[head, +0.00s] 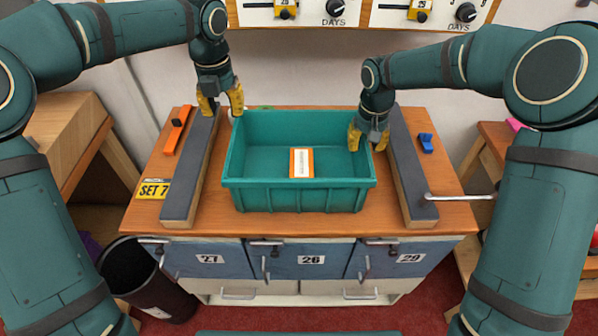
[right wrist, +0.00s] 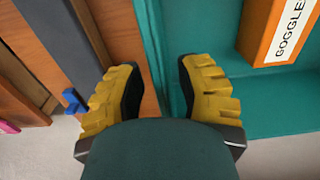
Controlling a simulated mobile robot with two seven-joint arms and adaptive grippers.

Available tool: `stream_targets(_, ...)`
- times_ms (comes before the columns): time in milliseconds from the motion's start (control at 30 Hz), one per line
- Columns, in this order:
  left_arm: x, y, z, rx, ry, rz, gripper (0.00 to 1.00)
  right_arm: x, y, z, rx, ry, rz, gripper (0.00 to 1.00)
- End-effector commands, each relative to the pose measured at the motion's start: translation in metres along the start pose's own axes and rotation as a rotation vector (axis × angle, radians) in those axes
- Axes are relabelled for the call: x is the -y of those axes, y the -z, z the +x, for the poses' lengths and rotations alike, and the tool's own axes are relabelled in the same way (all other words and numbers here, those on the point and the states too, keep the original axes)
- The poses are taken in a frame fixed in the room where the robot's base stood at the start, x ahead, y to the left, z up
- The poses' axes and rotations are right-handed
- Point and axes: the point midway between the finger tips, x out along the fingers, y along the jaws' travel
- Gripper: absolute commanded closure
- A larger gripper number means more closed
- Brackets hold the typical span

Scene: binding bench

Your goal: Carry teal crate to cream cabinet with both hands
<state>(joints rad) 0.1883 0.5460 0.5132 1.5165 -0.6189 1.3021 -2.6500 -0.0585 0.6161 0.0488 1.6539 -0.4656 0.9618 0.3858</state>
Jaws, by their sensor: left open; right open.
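The teal crate (head: 298,196) stands upright on the wooden bench, with an orange box with a white label (head: 301,163) inside it. The box also shows in the right wrist view (right wrist: 277,30), lettered "GOGGLE". My left gripper (head: 222,101) is open at the crate's rear left corner; I cannot tell whether its fingers straddle the wall. My right gripper (head: 368,140) is open at the crate's right wall. In the right wrist view the teal wall (right wrist: 155,50) lies between its yellow fingers (right wrist: 158,95), with gaps visible. I cannot identify a cream cabinet with certainty.
Dark-topped rails flank the crate on the left (head: 190,165) and right (head: 411,170). A metal rod (head: 460,197) juts right from the right rail. A blue clip (head: 426,143) and orange tool (head: 177,130) lie outside the rails. A black bin (head: 145,280) stands front left.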

Motion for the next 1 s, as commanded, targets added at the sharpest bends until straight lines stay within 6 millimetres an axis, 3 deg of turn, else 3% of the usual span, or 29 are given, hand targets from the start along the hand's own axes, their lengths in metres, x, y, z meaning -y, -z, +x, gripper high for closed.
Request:
stream_targets(200,0.0,0.0,0.0,0.0,0.0,0.0,0.66,0.0,0.001,-0.046,-0.004,0.001,0.0,0.66)
stream_targets(400,0.0,0.0,0.0,0.0,0.0,0.0,0.66,0.0,0.0,-0.07,-0.002,0.0,0.0,0.66)
stream_targets(1000,0.0,0.0,0.0,0.0,0.0,0.0,0.66,0.0,0.0,-0.077,0.0,0.0,0.0,0.66)
